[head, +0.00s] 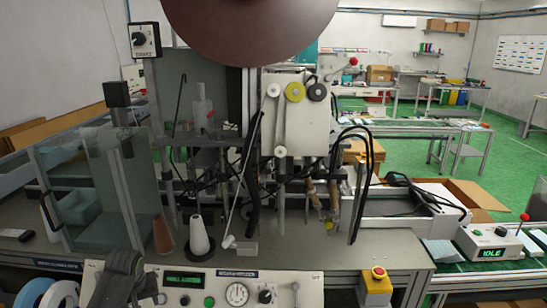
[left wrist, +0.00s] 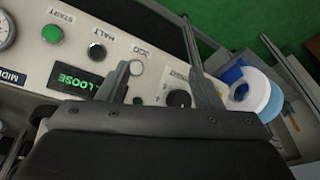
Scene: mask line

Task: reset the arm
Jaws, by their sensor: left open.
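My left gripper (head: 122,278) is low at the left in the head view, in front of the machine's control panel (head: 225,296). In the left wrist view its two fingers stand apart (left wrist: 160,62), with nothing held between them. Behind them is the panel (left wrist: 75,20), with a green button (left wrist: 52,34), dark knobs (left wrist: 97,50) and a lit green display (left wrist: 82,80) that partly reads LOOSE. Whether the fingers touch the panel I cannot tell. My right arm and gripper are not in view.
The machine has a clear guard box (head: 98,175) and a white cone (head: 199,235). A yellow box with a red button (head: 377,284) and an IDLE box (head: 488,243) stand right.

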